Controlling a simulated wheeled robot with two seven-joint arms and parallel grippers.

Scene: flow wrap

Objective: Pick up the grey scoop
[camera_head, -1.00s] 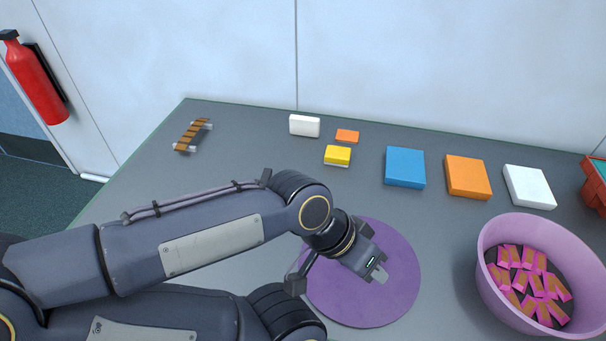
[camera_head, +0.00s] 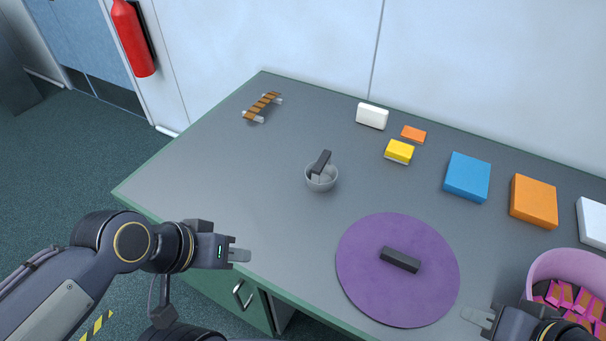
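A round grey scoop (camera_head: 322,181), shaped like a small cup, sits on the table left of the purple mat. A dark handle (camera_head: 321,161) rises from it; I cannot tell how the two join. My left gripper (camera_head: 240,255) is at the table's front edge, below and left of the scoop and well apart from it. My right gripper (camera_head: 477,316) is at the lower right, between the purple mat and the pink tub. Nothing shows in either gripper, and the gap between the fingers of each is not clear.
A dark bar (camera_head: 400,259) lies on the round purple mat (camera_head: 370,285). The pink tub (camera_head: 570,264) holds several pink-and-brown pieces. Blue (camera_head: 467,177), orange (camera_head: 533,200) and white (camera_head: 592,222) blocks stand at the back right. The table around the scoop is clear.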

